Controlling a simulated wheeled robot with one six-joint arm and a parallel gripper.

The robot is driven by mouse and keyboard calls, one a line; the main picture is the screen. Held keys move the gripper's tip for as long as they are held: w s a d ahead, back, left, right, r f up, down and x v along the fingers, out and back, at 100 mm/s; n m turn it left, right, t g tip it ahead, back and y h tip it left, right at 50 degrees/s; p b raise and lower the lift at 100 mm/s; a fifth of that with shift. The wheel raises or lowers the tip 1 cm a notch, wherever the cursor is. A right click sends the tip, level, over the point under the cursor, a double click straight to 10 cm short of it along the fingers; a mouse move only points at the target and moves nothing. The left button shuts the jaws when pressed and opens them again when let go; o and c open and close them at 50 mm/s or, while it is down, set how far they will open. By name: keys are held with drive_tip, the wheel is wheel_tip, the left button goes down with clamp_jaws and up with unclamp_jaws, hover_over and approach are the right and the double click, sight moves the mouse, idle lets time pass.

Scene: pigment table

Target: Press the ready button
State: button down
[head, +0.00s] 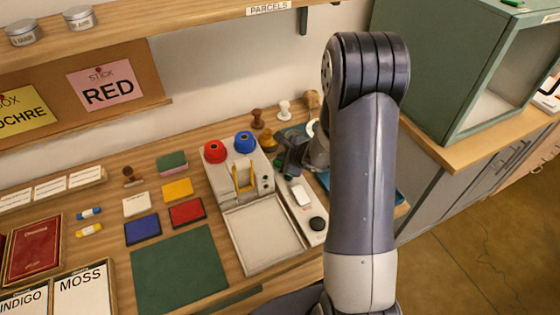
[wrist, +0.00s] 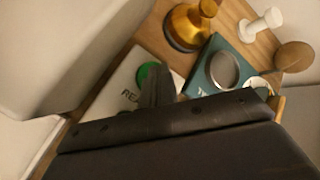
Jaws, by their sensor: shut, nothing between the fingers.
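The ready button is a round green button (wrist: 148,75) on a pale panel (wrist: 125,78) with partly hidden dark lettering. In the wrist view my gripper (wrist: 158,72) is shut and empty, with its dark fingertips right beside the button, overlapping its right part. I cannot tell whether they touch it. In the head view my gripper (head: 283,165) is low over the far end of the long pale panel (head: 313,236), and the green button cannot be made out clearly there.
A black knob (head: 317,223) sits at the panel's near end. Left of the panel stands a pale device with a red spool (head: 215,151) and a blue spool (head: 244,142). Beyond the button are a brass stamp (wrist: 188,28), a teal tray (wrist: 198,77) and a white stamp (wrist: 262,24).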

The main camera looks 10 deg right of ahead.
drive_tip(key=shift+r+p, duration=0.5)
drive_tip(key=shift+r, duration=0.35)
drive_tip(key=shift+r, duration=0.1)
drive_tip(key=shift+r+p, duration=1.95)
drive_tip(key=shift+r, duration=0.95)
